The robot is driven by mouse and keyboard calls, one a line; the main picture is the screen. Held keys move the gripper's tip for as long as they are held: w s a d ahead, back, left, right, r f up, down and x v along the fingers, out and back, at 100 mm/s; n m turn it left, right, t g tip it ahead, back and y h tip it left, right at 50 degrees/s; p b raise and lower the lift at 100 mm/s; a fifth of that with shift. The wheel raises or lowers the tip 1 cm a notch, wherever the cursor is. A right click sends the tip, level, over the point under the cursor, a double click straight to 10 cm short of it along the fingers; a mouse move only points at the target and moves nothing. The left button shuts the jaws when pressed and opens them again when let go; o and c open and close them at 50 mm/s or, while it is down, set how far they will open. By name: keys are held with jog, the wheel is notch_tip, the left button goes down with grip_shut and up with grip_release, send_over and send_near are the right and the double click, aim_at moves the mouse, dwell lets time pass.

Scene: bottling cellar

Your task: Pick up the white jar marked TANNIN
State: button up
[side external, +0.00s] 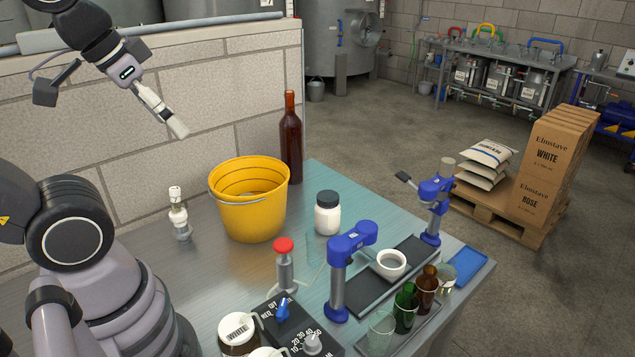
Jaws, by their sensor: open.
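A white jar (327,219) with a black lid stands upright on the metal table, right of the yellow bucket. No TANNIN lettering is readable on the side facing this view. My gripper (178,128) is at the upper left, high above the table, pointing down and to the right. It is well apart from the jar, with the bucket between them in the picture. It is seen nearly edge-on; its jaws are open and nothing shows between them.
The yellow bucket (248,207) and a tall dark bottle (291,140) stand left of the jar. A blue-headed stand (351,245) and a red-topped cylinder (285,265) are in front. Several glasses sit at the right. A block wall (225,120) runs behind.

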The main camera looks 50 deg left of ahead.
jog(key=shift+o, duration=1)
